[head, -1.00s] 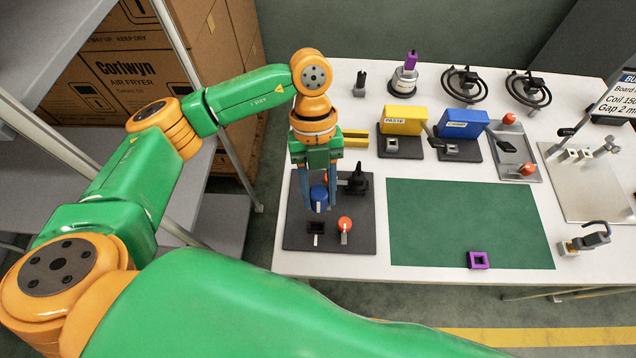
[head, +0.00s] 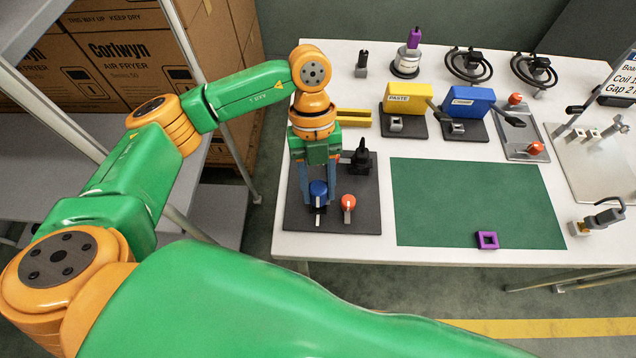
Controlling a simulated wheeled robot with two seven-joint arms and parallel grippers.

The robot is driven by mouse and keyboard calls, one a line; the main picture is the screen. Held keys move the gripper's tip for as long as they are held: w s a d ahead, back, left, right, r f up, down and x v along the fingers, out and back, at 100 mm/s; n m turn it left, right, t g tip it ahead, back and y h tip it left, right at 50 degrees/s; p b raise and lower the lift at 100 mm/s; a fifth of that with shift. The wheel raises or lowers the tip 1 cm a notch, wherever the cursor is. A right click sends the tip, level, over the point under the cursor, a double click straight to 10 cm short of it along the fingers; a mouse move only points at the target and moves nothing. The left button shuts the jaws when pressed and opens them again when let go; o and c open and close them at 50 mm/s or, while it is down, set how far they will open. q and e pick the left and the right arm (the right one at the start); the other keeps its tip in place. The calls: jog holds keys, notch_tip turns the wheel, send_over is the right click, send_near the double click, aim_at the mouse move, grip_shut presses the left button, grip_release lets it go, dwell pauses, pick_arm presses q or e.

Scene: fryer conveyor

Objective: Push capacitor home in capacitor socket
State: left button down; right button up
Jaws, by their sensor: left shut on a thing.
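My left gripper (head: 318,197) points down over the left part of the dark grey board (head: 364,222) at the table's left front. Its two blue-grey fingers are shut on the blue capacitor (head: 318,188), one on each side. The capacitor is upright with a pale stripe on its front. Its lower end is at the black capacitor socket (head: 318,209), which is mostly hidden behind it. I cannot tell how deep it sits in the socket. My right gripper is out of view.
An orange-red knob (head: 348,201) stands just right of the capacitor, and a black upright part (head: 361,157) behind it. A green mat (head: 475,200) with a purple square frame (head: 487,240) lies to the right. Yellow (head: 407,97) and blue (head: 469,102) units stand behind.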

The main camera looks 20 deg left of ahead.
pick_arm(q)
jog(key=shift+f, duration=0.15)
jog(key=shift+f, duration=0.15)
jog(key=shift+f, duration=0.15)
dwell(1.0)
jog(key=shift+f+b, duration=0.8)
jog(key=shift+f, duration=0.25)
dwell(0.3)
jog(key=shift+c, duration=1.9)
grip_release()
